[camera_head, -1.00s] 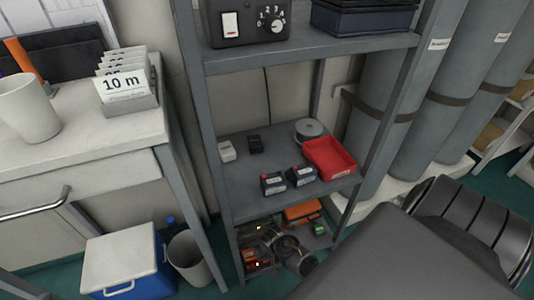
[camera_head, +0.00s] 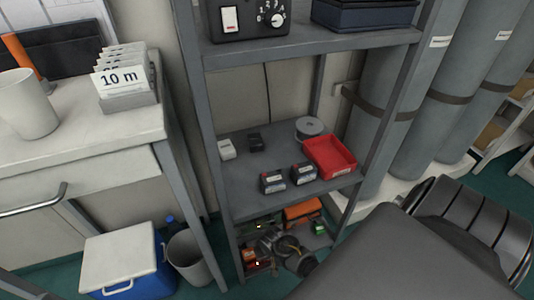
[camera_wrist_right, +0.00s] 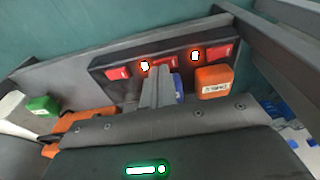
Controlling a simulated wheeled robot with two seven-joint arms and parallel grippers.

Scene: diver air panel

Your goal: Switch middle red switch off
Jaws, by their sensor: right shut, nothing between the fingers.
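In the right wrist view a dark switch panel (camera_wrist_right: 132,88) carries three red switches in a row: a left one (camera_wrist_right: 118,74), a middle one (camera_wrist_right: 164,63) and a right one (camera_wrist_right: 219,52). Two small lights glow, one between the left and middle switches (camera_wrist_right: 145,66) and one between the middle and right switches (camera_wrist_right: 195,56). My right gripper (camera_wrist_right: 156,82) is shut and empty, with its fingertips right at the middle switch, partly hiding it. I cannot tell whether they touch, or which way that switch is set. My left gripper is not in view.
An orange labelled box (camera_wrist_right: 214,82) stands close right of the fingers, with a blue item (camera_wrist_right: 179,90) beside them. A green item (camera_wrist_right: 42,106) lies at left. In the head view the shelf above holds a red tray (camera_head: 330,157); shelf posts (camera_head: 205,130) bound the space.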

